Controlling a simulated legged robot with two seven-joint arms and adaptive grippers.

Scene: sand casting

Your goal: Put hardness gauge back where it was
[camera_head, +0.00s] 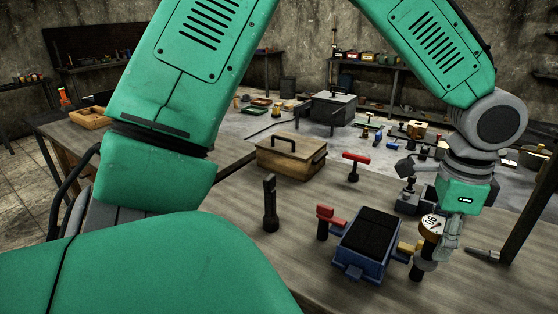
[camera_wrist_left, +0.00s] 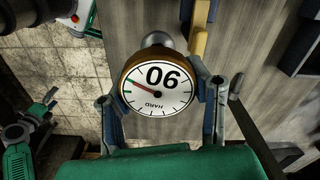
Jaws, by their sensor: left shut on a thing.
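The hardness gauge (camera_head: 431,225) has a round white dial, marked 90 and HARD, in a brown case. It also shows in the left wrist view (camera_wrist_left: 158,88). My left gripper (camera_head: 443,241), whose fingers also show in the left wrist view (camera_wrist_left: 160,100), is shut on the gauge with a finger at each side. The gauge is roughly upright at the right end of the blue moulding box (camera_head: 361,268), beside its yellow handle (camera_head: 408,247). I cannot tell whether its foot touches the table. A gripper, apparently my right one (camera_wrist_left: 28,125), shows at the left wrist view's edge; its jaw state is unclear.
Black sand fills the blue box. A red-headed tool (camera_head: 326,222), a black torch-like tool (camera_head: 270,204) and a red T-handled tool (camera_head: 355,165) stand left of and behind it. A wooden box (camera_head: 290,158) is farther back. A grey tool (camera_head: 484,255) lies to the right.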

